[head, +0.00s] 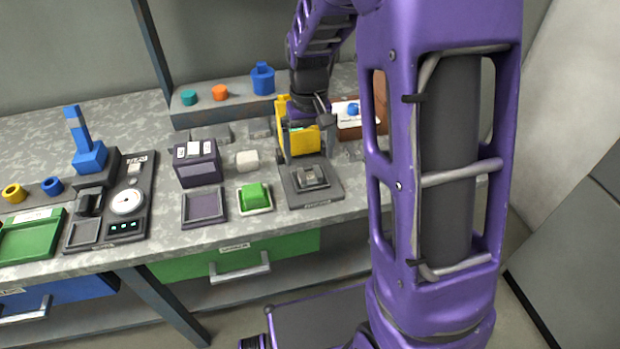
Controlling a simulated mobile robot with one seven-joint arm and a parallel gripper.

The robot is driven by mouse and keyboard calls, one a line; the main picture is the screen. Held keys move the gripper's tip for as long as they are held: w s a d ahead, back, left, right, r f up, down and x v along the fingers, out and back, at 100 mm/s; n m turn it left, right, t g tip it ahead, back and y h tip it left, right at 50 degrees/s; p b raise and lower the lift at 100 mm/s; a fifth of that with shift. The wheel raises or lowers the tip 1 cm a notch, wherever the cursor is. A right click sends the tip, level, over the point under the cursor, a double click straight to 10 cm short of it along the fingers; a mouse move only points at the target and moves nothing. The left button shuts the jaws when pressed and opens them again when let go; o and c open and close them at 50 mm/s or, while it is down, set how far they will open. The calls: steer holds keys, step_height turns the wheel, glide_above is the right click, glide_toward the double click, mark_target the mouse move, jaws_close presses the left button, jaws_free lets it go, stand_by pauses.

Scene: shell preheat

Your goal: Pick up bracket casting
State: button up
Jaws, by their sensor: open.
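A small grey stepped metal part (311,177), which looks like the bracket casting, sits on a dark square plate (331,191) on the bench. My gripper (305,148) points down behind and above it, in front of a yellow object (303,141). The gripper is open, with a gap between it and the grey part. The fingertips are small and partly lost against the yellow object, so whether they touch it cannot be told.
A raised shelf (205,114) with coloured pieces runs behind. A brown box (374,118) is behind right. My purple column hides the bench's right end.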

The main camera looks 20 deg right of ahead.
mark_target(310, 177)
steer(key=shift+d+f+b, duration=0.1)
steer(key=shift+f+b, duration=0.5)
steer(key=shift+f, duration=2.1)
jaws_close()
